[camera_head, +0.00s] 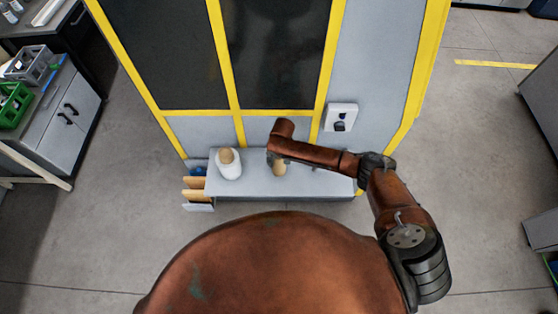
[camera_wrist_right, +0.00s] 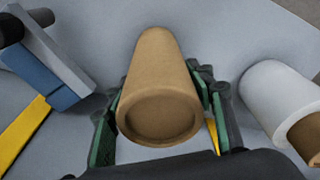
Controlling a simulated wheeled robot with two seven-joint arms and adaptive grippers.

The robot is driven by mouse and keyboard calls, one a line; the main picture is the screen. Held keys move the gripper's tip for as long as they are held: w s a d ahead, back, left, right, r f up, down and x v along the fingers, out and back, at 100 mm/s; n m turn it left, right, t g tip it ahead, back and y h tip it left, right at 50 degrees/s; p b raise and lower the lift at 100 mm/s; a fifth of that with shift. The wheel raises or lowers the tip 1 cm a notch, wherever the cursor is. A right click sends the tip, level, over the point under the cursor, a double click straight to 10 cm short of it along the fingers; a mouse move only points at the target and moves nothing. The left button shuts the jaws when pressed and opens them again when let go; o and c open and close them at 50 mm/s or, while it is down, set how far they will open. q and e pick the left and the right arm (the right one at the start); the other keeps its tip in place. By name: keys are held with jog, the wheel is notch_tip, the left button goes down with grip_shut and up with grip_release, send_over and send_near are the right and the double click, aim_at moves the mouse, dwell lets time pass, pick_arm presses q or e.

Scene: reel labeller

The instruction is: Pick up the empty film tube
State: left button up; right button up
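The empty film tube is a plain brown cardboard cylinder standing on the grey shelf. In the head view the tube (camera_head: 279,169) shows just below my right arm, which partly covers it. In the right wrist view the tube (camera_wrist_right: 158,95) fills the middle, its round end facing the camera. My right gripper (camera_wrist_right: 156,74) has its green-padded fingers on either side of the tube. They look open, with a thin gap at the left; contact at the fingertips is hard to judge. In the head view this gripper is hidden by my arm. My left gripper is not in view.
A white film roll with a brown core (camera_head: 229,165) stands left of the tube on the shelf (camera_head: 250,188); it shows at right in the wrist view (camera_wrist_right: 276,98). A small open drawer unit (camera_head: 196,193) sits at the shelf's left end. The yellow-framed machine (camera_head: 226,60) rises behind.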

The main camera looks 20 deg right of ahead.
jog(key=c, duration=0.8)
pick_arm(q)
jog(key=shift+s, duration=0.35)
pick_arm(e)
jog(key=shift+c, duration=0.2)
jog(key=shift+r, duration=0.1)
notch_tip(320, 180, up, 9)
jog(key=shift+r+b, duration=0.1)
jog(key=shift+b, duration=0.45)
jog(key=shift+r, duration=0.3)
jog(key=shift+r+p, duration=0.55)
jog(key=shift+r, duration=0.05)
pick_arm(q)
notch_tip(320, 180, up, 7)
jog(key=p, duration=0.7)
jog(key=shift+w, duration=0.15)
pick_arm(e)
notch_tip(320, 180, up, 6)
jog(key=shift+f, duration=0.1)
